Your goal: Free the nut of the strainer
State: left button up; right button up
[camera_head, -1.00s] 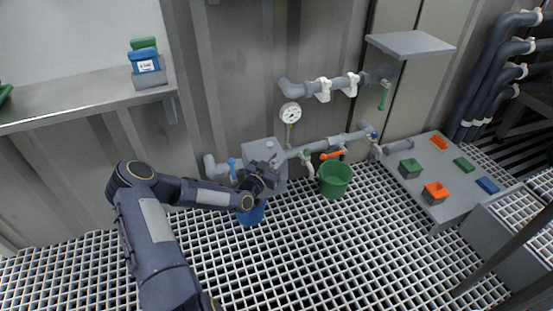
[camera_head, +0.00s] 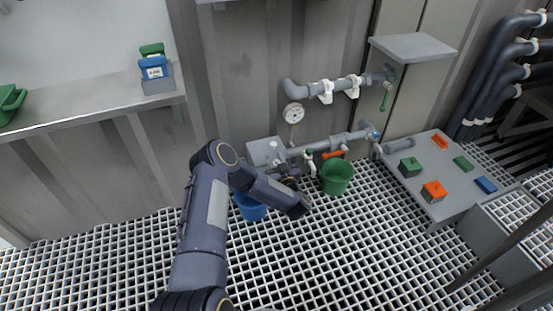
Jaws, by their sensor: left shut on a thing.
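The grey pipe line (camera_head: 346,140) runs low along the wall, with a grey box-like body (camera_head: 261,152) at its left end. My left arm reaches in from the bottom, its elbow high and its wrist bent down at the pipe. My left gripper (camera_head: 288,174) is just below the pipe, right of the grey body. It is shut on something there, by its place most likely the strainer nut. The nut and the fingertips are too small and too covered to make out. My right gripper is out of view.
A blue bucket (camera_head: 252,208) stands behind my forearm, partly covered. A green bucket (camera_head: 336,178) stands close right of my wrist. An orange-handled valve (camera_head: 335,154) and a gauge (camera_head: 293,112) are nearby. A low grey table (camera_head: 419,205) with coloured blocks is at right.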

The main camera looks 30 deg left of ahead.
pick_arm(q)
jog(key=shift+s+a+n+g+y, duration=0.1)
jog(key=shift+s+n+g+y, duration=0.05)
jog(key=shift+n+g+y, duration=1.4)
jog(key=shift+g, duration=0.55)
jog(key=o, duration=1)
jog(key=shift+c, duration=0.2)
jog(key=p+v, duration=0.2)
jog(key=v, duration=0.5)
jog(key=shift+s+d, duration=0.25)
jog(key=shift+d, duration=0.05)
jog(key=shift+r, duration=0.15)
